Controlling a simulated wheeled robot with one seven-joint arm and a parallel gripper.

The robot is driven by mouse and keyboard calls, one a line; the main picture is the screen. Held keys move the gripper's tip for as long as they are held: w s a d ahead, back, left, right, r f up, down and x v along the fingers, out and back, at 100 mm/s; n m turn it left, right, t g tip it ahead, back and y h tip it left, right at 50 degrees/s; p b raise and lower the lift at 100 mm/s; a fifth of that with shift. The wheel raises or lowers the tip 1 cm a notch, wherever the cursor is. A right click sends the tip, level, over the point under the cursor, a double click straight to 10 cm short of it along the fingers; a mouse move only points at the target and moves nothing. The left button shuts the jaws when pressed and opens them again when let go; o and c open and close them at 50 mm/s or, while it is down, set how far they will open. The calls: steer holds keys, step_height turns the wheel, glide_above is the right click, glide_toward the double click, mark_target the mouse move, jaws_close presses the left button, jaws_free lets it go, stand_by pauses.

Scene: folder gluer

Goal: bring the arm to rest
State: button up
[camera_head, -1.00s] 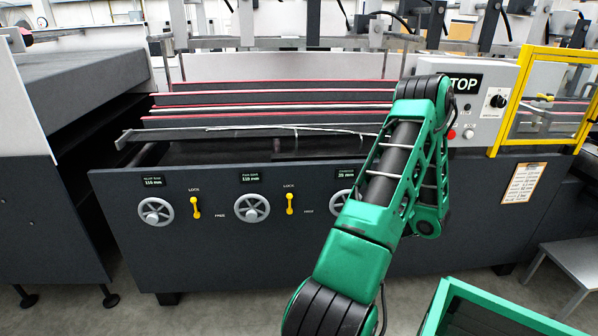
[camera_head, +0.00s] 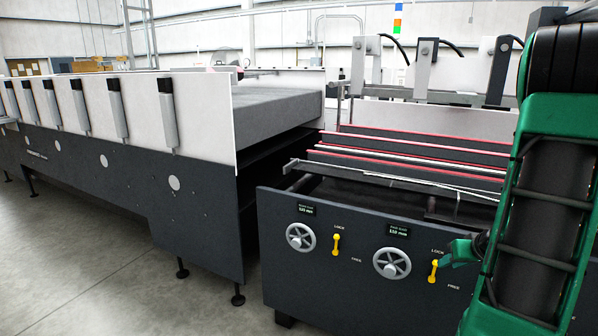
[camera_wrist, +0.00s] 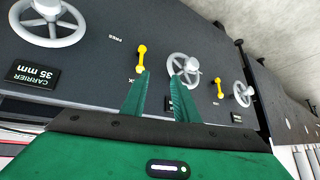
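My green arm fills the right edge of the head view, bent down in front of the machine's dark panel (camera_head: 330,275). My gripper (camera_head: 452,256) shows there close to the second yellow lever (camera_head: 434,271); whether it touches cannot be told. In the wrist view my gripper (camera_wrist: 160,80) has its two green fingers apart with only the dark panel visible between them. A yellow lever (camera_wrist: 141,58) lies just beyond the left fingertip, and a grey handwheel (camera_wrist: 184,70) lies beyond the right one. My gripper holds nothing.
Another yellow lever (camera_head: 336,244) and two handwheels (camera_head: 300,237) stick out of the panel. Red-edged bars (camera_head: 410,150) lie above it. A long white and dark machine section (camera_head: 130,150) stands at left. The floor (camera_head: 90,265) in front of it is clear.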

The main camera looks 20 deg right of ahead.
steer(key=s+a+r+g+y, duration=0.1)
steer(key=s+a+r+g, duration=0.15)
steer(key=a, duration=0.55)
steer(key=s+a+r+g+y, duration=0.1)
steer(key=s+a+r, duration=0.15)
steer(key=a, duration=0.55)
steer(key=s+a+r+m+g, duration=0.1)
steer(key=s+a+r+g, duration=0.3)
steer(key=s+a, duration=0.7)
steer(key=shift+s+a+r+y, duration=0.15)
steer(key=shift+s+r+y, duration=0.15)
steer(key=shift+s+r, duration=0.6)
